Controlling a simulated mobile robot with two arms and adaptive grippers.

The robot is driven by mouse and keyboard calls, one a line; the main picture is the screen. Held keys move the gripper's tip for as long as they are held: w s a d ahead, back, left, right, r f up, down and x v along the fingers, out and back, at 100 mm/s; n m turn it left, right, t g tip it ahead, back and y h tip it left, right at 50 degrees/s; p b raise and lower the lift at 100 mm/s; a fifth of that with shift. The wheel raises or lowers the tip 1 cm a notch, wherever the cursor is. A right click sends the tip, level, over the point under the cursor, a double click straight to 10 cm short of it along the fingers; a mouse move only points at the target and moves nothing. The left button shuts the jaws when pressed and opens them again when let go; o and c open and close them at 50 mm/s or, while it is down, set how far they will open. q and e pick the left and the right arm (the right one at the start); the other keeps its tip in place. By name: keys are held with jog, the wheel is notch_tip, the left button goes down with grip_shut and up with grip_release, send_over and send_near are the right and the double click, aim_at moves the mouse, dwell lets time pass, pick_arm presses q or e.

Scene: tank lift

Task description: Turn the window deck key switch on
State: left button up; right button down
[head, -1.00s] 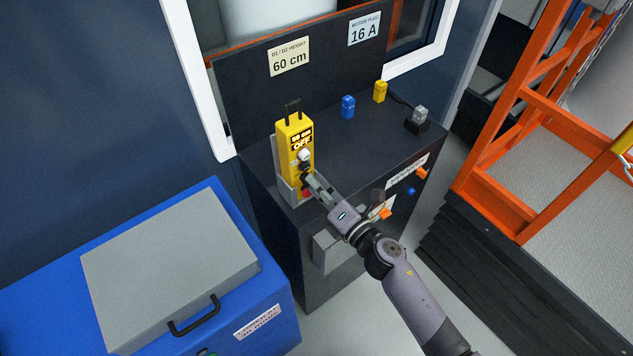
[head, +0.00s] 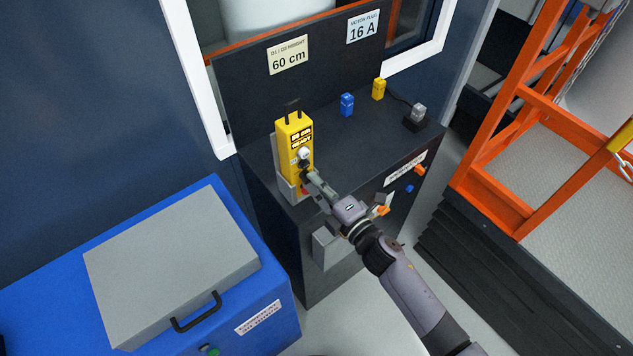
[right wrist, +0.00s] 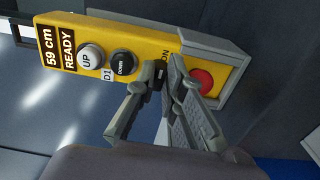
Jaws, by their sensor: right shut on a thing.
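The yellow control box (head: 290,140) stands upright in a grey holder on the dark deck by the window; it also fills the top of the right wrist view (right wrist: 140,38). Its display (right wrist: 57,48) reads "59 cm READY". A white UP button (right wrist: 90,57), a black DOWN button (right wrist: 123,64) and a red button (right wrist: 203,80) are on its face. My right gripper (head: 309,178) is at the lower face, its fingers shut on the small dark key switch (right wrist: 158,77) beside an "ON" mark. The fingers hide most of the key. My left gripper is out of view.
Blue (head: 347,104), yellow (head: 379,89) and grey (head: 418,113) plugs stand on the deck top. Orange handles (head: 420,170) stick out of its front. A blue cabinet (head: 270,305) with a grey lid is at lower left. An orange frame (head: 510,200) stands at right.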

dwell(0.3)
jog(key=c, duration=1.7)
grip_release()
jog(key=shift+s+d+f, duration=0.15)
jog(key=shift+s+d, duration=0.2)
jog(key=shift+s, duration=0.1)
jog(key=v, duration=0.7)
jog(key=shift+w, duration=0.1)
